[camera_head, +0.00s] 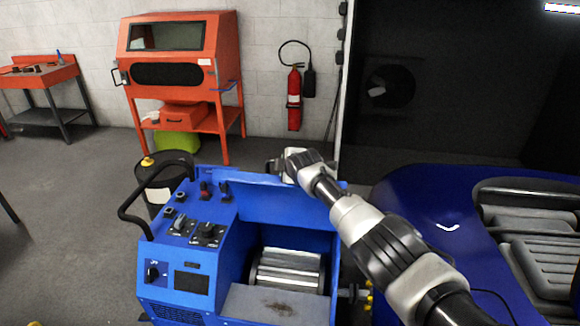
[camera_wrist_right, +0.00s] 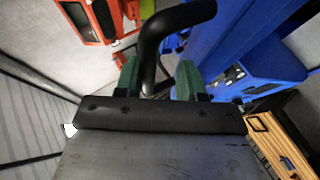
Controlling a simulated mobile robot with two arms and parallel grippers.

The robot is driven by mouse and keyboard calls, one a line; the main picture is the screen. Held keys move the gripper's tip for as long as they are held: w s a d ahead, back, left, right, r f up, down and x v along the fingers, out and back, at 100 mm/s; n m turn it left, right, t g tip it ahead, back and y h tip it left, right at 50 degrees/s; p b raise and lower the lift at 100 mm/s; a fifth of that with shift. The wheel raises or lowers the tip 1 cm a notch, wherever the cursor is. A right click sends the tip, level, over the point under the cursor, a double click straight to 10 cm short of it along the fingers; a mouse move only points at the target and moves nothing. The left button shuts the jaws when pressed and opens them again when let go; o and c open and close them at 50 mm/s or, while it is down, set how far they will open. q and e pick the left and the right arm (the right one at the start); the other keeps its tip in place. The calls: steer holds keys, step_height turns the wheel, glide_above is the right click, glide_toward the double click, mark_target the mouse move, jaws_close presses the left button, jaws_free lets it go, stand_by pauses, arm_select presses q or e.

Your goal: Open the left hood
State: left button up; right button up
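The blue dynamometer (camera_head: 190,255) stands low in the head view. Its hood (camera_head: 285,203) is a blue panel raised behind the bare metal roller (camera_head: 288,270), so the roller bay is uncovered. My right gripper (camera_head: 282,166) is at the top edge of this panel, its fingers small and partly hidden there. In the right wrist view, the green fingers of my right gripper (camera_wrist_right: 160,80) stand apart on either side of a curved black handle (camera_wrist_right: 150,55). A gap shows beside the handle, at least on the right. My left gripper is not in view.
A bent black handrail (camera_head: 135,200) and control knobs are on the dynamometer's left. A black drum (camera_head: 165,180) stands behind it. A blue car (camera_head: 430,205) is close on the right. An orange cabinet (camera_head: 180,60) and fire extinguisher (camera_head: 294,98) are at the back wall.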

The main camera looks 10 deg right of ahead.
steer(key=shift+s+d+r+p, duration=0.15)
steer(key=shift+s+r+p, duration=0.3)
steer(key=shift+p, duration=0.4)
steer(key=v, duration=0.9)
steer(key=shift+s, duration=0.25)
steer(key=shift+f, duration=0.15)
